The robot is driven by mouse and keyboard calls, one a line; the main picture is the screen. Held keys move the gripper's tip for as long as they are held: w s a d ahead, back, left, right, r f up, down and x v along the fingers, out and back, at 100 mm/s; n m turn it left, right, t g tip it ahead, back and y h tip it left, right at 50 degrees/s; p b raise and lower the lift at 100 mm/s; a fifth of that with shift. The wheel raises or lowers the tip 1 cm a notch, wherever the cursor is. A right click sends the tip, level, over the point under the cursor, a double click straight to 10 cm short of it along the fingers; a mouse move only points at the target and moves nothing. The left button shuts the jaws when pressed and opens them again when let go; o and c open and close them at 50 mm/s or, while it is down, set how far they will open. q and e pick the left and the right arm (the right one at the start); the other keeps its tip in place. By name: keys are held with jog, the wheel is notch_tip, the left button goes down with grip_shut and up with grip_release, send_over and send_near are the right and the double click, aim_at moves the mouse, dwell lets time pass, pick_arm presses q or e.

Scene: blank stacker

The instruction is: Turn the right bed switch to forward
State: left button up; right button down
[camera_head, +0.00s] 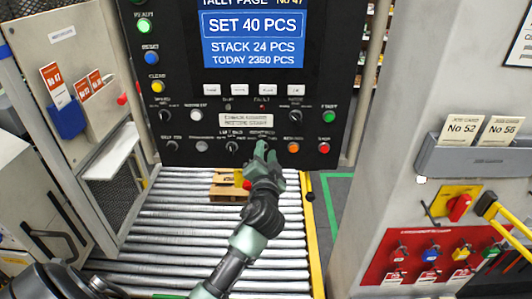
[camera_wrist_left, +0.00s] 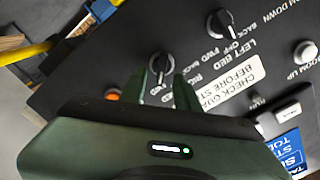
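The black control panel (camera_head: 180,105) stands upright ahead of me. The right bed switch is a black knob (camera_wrist_left: 158,66) in the left wrist view, beside a partly covered label. In the head view my gripper hides it. My left gripper (camera_head: 264,152) is at the panel's lower row. In the wrist view its two green fingers (camera_wrist_left: 161,90) are apart, one on each side of the knob. I cannot tell whether they touch it, nor clearly which way it points. The left bed switch (camera_head: 231,146) is just left of the gripper; it also shows in the wrist view (camera_wrist_left: 219,23). My right gripper is out of view.
An orange button (camera_head: 293,146) and a red button (camera_head: 323,148) sit close right of the gripper. A roller conveyor (camera_head: 170,220) with a wooden pallet (camera_head: 226,190) lies below. A grey cabinet with a red lockout board (camera_head: 430,262) stands at the right.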

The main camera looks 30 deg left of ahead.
pick_arm(q)
jog(key=shift+s+d+f, duration=0.15)
jog(key=shift+s+d, duration=0.1)
jog(key=shift+s, duration=0.15)
jog(key=b+v, duration=0.2)
jog(key=v, duration=0.4)
jog(key=shift+s+d, duration=0.2)
jog(key=shift+s, duration=0.15)
